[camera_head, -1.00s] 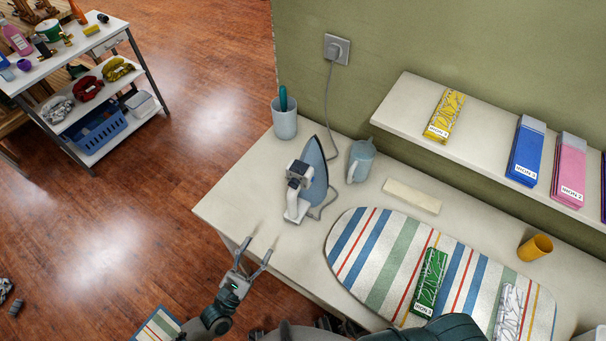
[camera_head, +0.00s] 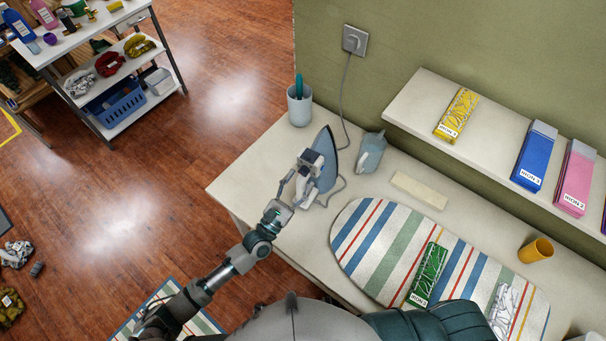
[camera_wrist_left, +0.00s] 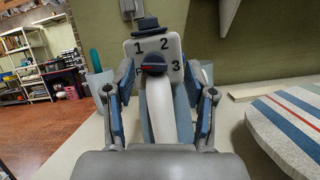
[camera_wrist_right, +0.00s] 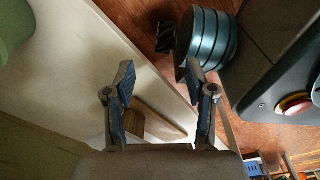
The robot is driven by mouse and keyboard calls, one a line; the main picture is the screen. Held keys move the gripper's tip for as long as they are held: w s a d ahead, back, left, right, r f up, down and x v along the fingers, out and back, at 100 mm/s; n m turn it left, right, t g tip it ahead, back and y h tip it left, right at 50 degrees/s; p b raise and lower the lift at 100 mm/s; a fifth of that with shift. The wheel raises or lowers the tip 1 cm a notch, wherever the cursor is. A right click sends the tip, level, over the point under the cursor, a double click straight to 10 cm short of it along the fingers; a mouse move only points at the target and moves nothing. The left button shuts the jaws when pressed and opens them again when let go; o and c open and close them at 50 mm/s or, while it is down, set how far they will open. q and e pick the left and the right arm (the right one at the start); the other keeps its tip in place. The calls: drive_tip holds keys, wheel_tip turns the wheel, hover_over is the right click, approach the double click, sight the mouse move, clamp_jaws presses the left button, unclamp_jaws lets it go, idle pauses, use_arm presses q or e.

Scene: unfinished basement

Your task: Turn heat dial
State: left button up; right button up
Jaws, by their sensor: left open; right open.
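The iron (camera_head: 326,158) stands upright on its heel on the white table, sole plate facing away from my left gripper. Its black heat dial (camera_wrist_left: 153,63) shows in the left wrist view, on a white face marked 1, 2 and 3. A red mark shows on the knob; its exact setting is unclear. My right gripper (camera_wrist_right: 160,72) is open and empty in the right wrist view.
A grey-blue jug (camera_head: 370,152) and a cup (camera_head: 299,106) stand near the iron. Its cord runs to a wall socket (camera_head: 355,40). A striped ironing board (camera_head: 385,225) lies to the right, below a shelf (camera_head: 415,98) with coloured packs. A cart (camera_head: 88,45) stands far left.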

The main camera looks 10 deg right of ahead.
use_arm(q)
drive_tip(key=shift+w+d+r, duration=0.25)
drive_tip(key=shift+w+d, duration=0.05)
drive_tip(key=shift+w, duration=0.3)
drive_tip(key=shift+a+r, duration=0.1)
drive_tip(key=shift+a, duration=0.3)
drive_tip(key=shift+d, duration=0.3)
drive_tip(key=c, duration=0.8)
drive_tip(key=shift+d, duration=0.2)
clamp_jaws()
drive_tip(key=shift+m+g+h+b, duration=0.3)
drive_tip(key=shift+m+b, duration=0.05)
drive_tip(key=shift+m, duration=0.25)
drive_tip(key=shift+w+a+m, duration=0.1)
drive_tip(key=shift+a+m, duration=0.15)
drive_tip(key=shift+m, duration=0.25)
use_arm(e)
drive_tip(key=shift+w+a+r, duration=0.2)
drive_tip(key=shift+w+a, duration=0.05)
drive_tip(key=shift+w, duration=0.2)
drive_tip(key=shift+w+a+r, duration=0.2)
drive_tip(key=shift+w, duration=0.25)
